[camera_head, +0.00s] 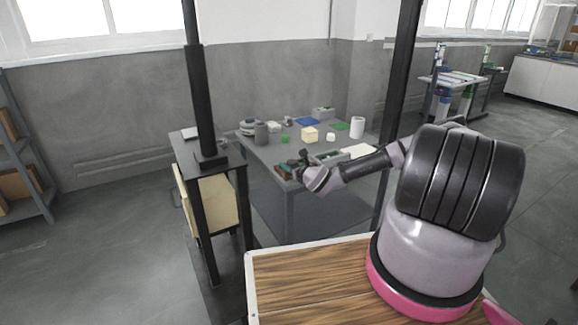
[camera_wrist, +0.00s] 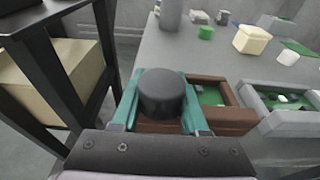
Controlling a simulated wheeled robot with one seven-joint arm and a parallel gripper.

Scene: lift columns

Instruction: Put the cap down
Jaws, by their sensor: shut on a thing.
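The cap (camera_wrist: 163,92) is a dark grey, short round cylinder in the wrist view. My gripper (camera_wrist: 160,88) has teal fingers on its left and right sides and is shut on it. A brown tray (camera_wrist: 238,120) with a green inside lies beneath and to the right of the cap; I cannot tell whether the cap touches it. In the head view my gripper (camera_head: 290,168) is at the near left edge of the grey table (camera_head: 262,160). The cap is too small there to make out clearly.
A grey tray (camera_wrist: 297,122) stands right of the brown one. A cream block (camera_wrist: 252,40), a green piece (camera_wrist: 206,33) and a grey cylinder (camera_wrist: 171,14) stand farther back. A black-framed stand (camera_head: 208,165) with a post is close on the left.

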